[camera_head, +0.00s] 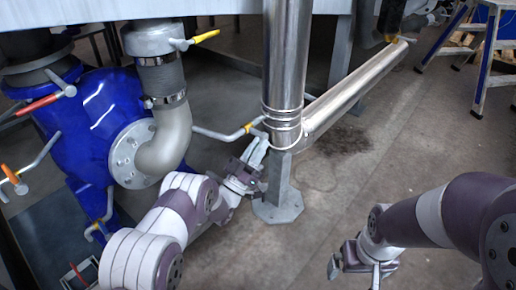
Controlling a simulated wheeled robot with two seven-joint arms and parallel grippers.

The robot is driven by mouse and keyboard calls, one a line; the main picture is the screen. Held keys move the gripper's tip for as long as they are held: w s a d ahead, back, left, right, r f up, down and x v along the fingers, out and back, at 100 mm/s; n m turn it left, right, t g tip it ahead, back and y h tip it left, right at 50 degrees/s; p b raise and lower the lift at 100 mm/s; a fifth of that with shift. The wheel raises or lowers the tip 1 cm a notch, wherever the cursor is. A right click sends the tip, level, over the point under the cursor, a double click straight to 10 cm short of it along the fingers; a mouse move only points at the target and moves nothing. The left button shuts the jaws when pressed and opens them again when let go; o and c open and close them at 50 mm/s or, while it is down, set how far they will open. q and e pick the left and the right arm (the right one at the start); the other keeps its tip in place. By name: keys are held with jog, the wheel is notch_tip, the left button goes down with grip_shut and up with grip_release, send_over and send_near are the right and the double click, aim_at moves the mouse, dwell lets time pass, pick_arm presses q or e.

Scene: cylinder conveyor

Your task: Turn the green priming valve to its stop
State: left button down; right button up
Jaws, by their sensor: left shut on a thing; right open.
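My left gripper (257,152) is shut at the foot of the upright steel pipe (284,60), just left of it. What is between its fingers is too small and too covered to make out. No green valve or green handle shows clearly; it may be hidden by the gripper. A thin grey pipe with a yellow-marked lever (247,128) ends just above the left fingertips. My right gripper (357,264) is open and empty, low at the right over the floor, well apart from the pipes.
A blue pump body (90,110) with a grey elbow pipe (172,142) stands at the left. A red handle (38,105) and a yellow handle (206,37) stick out there. A horizontal steel pipe (350,95) runs back right. A blue stepladder (487,60) stands far right.

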pick_arm(q)
jog(key=c, duration=1.1)
grip_release()
jog(key=shift+s+a+f+p, duration=0.2)
jog(key=shift+s+a+p, duration=0.1)
jog(key=shift+s+p, duration=0.15)
jog(key=shift+p+v, duration=2)
jog(key=shift+v, duration=3.9)
jog(key=shift+f, duration=0.1)
jog(key=shift+c, duration=0.4)
